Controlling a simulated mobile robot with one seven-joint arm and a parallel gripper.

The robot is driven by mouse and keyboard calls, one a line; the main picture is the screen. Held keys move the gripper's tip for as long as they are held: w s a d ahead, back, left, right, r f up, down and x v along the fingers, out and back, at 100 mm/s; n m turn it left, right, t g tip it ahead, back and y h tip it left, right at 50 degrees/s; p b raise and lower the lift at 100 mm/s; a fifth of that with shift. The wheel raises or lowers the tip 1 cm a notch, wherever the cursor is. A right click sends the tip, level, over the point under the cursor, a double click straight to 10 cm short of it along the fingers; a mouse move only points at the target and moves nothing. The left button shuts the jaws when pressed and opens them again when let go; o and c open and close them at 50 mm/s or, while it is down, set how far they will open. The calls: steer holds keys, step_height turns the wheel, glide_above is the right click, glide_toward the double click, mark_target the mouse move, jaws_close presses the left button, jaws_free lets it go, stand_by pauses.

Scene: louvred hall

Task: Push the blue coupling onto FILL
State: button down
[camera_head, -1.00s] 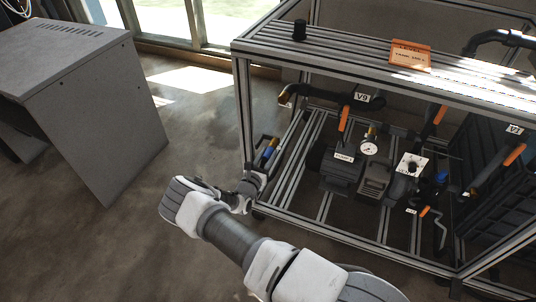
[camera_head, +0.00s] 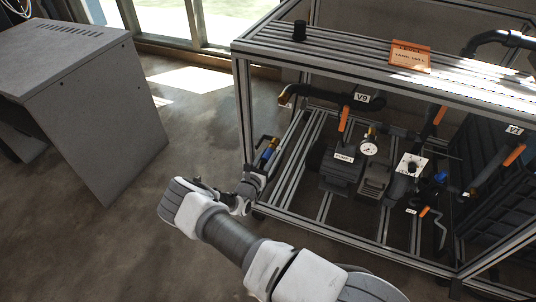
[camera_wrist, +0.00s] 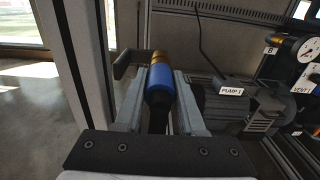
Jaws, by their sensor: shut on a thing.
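The blue coupling (camera_wrist: 160,82), with a brass-coloured end (camera_wrist: 157,58), lies between my gripper's fingers (camera_wrist: 160,95) in the wrist view. My gripper is shut on it. In the head view my gripper (camera_head: 254,178) is low beside the rack's front left post, with the blue coupling (camera_head: 267,153) just beyond it. A dark lever-like part (camera_wrist: 126,63) shows left of the brass end; whether it touches the coupling I cannot tell. I can read no FILL label in either view. A brass-ended pipe elbow (camera_head: 284,97) sits higher at the rack's left side.
The metal rack post (camera_wrist: 75,60) stands close on the left in the wrist view. Pump 1 (camera_head: 341,170), a gauge (camera_head: 369,148) and an orange-handled valve (camera_head: 344,119) are inside the rack. A grey cabinet (camera_head: 105,120) stands at left, with open floor between.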

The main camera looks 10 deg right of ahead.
mark_target(264, 160)
steer(key=shift+p+v, duration=1.05)
steer(key=shift+v, duration=2.2)
